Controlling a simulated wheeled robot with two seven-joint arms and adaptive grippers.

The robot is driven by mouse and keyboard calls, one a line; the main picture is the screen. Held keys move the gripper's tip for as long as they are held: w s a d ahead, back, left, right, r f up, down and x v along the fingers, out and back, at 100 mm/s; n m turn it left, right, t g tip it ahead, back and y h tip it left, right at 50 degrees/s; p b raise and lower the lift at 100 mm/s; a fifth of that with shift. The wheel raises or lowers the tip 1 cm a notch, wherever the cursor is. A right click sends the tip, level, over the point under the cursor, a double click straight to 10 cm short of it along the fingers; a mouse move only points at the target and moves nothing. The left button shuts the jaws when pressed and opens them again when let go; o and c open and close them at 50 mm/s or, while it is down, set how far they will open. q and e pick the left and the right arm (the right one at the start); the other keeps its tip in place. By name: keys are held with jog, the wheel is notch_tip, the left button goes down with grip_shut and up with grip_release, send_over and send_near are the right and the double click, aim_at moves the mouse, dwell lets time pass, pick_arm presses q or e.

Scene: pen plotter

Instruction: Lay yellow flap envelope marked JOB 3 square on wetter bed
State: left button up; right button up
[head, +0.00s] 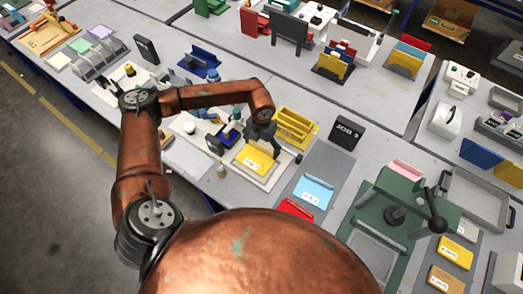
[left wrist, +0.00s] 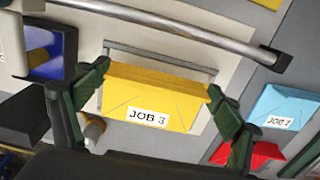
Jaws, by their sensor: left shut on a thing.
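The yellow flap envelope (head: 252,160) lies over a pale flat bed (head: 238,173) in the middle of the head view. In the left wrist view the envelope (left wrist: 155,88) has its JOB 3 label towards the bottom. A thin grey frame (left wrist: 160,51) shows along its far edge. My left gripper (head: 262,140) is over it; in the left wrist view its green fingers (left wrist: 158,82) are shut on the envelope's two ends. It looks roughly square to the frame, slightly turned. I cannot tell whether it touches the bed. My right gripper is not in view.
A metal bar (left wrist: 185,30) crosses beyond the envelope. A blue holder (left wrist: 50,50) stands to the left. A blue envelope (head: 313,190) and red envelope (head: 296,209) lie to the right.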

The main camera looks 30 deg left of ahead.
pick_arm(q)
jog(key=shift+s+f, duration=0.1)
jog(key=shift+f, duration=1.15)
jog(key=shift+f, duration=0.15)
jog(key=o, duration=0.9)
jog(key=shift+o, duration=0.2)
notch_tip(320, 180, up, 12)
